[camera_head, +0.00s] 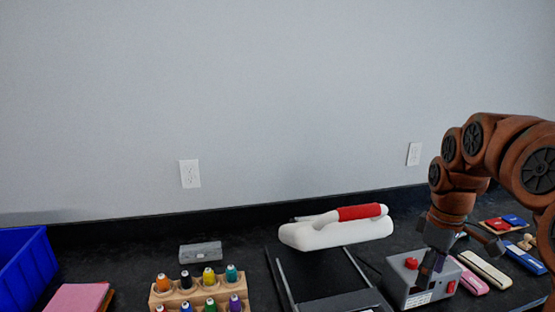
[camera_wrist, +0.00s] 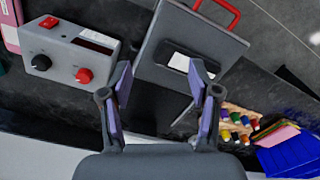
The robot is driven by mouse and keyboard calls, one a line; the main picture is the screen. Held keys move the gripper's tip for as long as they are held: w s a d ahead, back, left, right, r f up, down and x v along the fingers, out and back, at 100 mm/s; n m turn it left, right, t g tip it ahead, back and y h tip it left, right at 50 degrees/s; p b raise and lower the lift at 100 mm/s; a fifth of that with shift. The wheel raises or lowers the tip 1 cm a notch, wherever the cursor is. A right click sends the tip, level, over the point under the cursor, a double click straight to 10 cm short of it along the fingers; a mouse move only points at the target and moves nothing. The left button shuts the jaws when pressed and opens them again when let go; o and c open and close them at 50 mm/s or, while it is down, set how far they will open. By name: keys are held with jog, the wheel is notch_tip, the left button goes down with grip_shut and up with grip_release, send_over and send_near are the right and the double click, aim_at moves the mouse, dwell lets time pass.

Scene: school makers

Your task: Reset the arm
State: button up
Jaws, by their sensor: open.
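My brown arm comes in from the right in the head view. My gripper (camera_head: 428,272) points down in front of a grey box with a red knob (camera_head: 408,284). In the wrist view, my gripper (camera_wrist: 163,82) has its two purple-padded fingers spread apart, with nothing between them. The grey box also shows in the wrist view (camera_wrist: 85,58), left of the fingers, with black and red knobs and a red switch. Whether a finger touches the box is unclear.
A white device with a red grip (camera_head: 335,232) stands over a dark frame mid-bench. A wooden rack of thread spools (camera_head: 178,297), a small grey block (camera_head: 200,251) and a blue bin (camera_head: 22,270) are to the left. Pink, cream and blue cases (camera_head: 485,268) lie right. The wall stands behind.

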jog(key=s+a+m+p, duration=0.1)
jog(key=s+a+m, duration=0.1)
jog(key=s+a, duration=0.8)
jog(key=s+a+f+m, duration=0.1)
jog(key=s+f+m, duration=0.2)
jog(key=s, duration=0.5)
jog(key=s+a+f+m+g+p, duration=0.1)
jog(key=s+a+f+m, duration=0.1)
jog(key=s, duration=0.7)
notch_tip(320, 180, down, 2)
jog(key=shift+a+m+g, duration=0.3)
jog(key=shift+m, duration=0.2)
jog(key=shift+s+d, duration=0.1)
